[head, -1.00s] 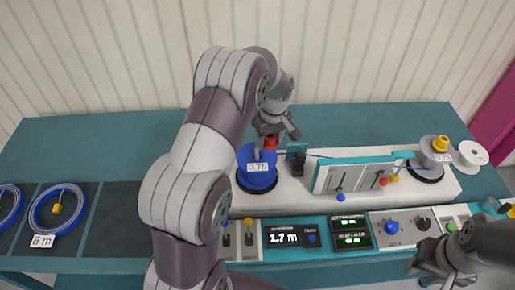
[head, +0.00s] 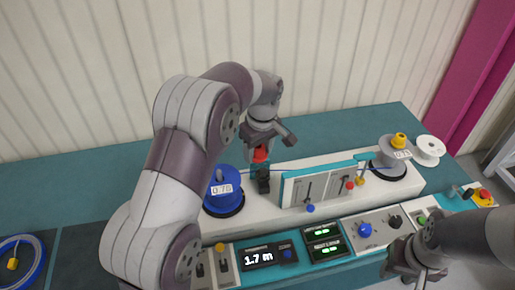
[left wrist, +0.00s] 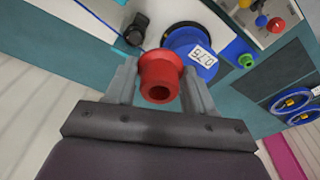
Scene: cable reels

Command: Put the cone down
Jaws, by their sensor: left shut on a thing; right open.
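The red cone (head: 260,154) is held between the fingers of my left gripper (head: 262,148), above or behind the small black block on the white machine deck. The left wrist view also shows the cone (left wrist: 160,76) between both fingers (left wrist: 160,90). I cannot tell whether its lower end touches anything. The blue reel (head: 223,187), labelled 0.75, stands on the deck left of the cone. My right gripper (head: 403,272) is open and empty at the lower right, in front of the control panel.
The small black block (head: 263,180) is close to the cone. A grey reel with a yellow cone (head: 399,140) stands at the deck's right end, with a white spool (head: 430,147) beside it. The teal table (head: 330,128) is clear behind the deck.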

